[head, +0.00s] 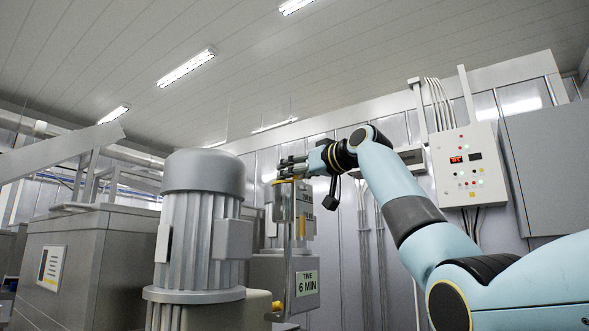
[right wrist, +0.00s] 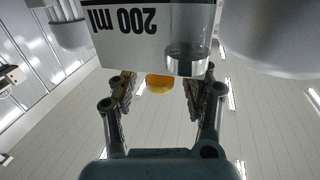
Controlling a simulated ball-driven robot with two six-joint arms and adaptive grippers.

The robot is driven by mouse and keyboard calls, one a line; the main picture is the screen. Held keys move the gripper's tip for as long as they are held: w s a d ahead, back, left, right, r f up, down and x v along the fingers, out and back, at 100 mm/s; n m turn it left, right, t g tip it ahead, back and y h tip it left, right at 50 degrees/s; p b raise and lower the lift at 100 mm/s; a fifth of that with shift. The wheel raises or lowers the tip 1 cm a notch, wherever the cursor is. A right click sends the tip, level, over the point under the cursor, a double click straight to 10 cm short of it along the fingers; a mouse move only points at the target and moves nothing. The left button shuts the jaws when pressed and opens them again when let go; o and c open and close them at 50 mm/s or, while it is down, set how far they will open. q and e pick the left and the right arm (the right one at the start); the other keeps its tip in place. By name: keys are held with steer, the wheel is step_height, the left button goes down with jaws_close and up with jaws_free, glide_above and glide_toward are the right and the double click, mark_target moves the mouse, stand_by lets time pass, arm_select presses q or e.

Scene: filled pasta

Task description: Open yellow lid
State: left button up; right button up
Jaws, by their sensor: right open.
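The yellow lid (right wrist: 160,83) shows in the right wrist view as a small rounded yellow piece beside a white block marked "200 ml" (right wrist: 125,35). Only part of it is visible. My right gripper (right wrist: 162,78) is open, with its fingers on either side of the lid and a gap on both sides. Contact cannot be told. My left gripper is not in view.
A large grey motor (head: 200,225) stands in front, left of the unit. A clear cylinder (right wrist: 188,40) is close to the fingers in the wrist view. A "TIME 6 MIN" sign (head: 307,283) sits below. A control box (head: 468,165) hangs on the wall at right.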

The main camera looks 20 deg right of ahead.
steer(key=shift+w, duration=0.1)
jaws_close()
stand_by(0.3)
steer(key=shift+w+a+f, duration=0.15)
steer(key=shift+w+f, duration=0.05)
steer(key=shift+w, duration=0.05)
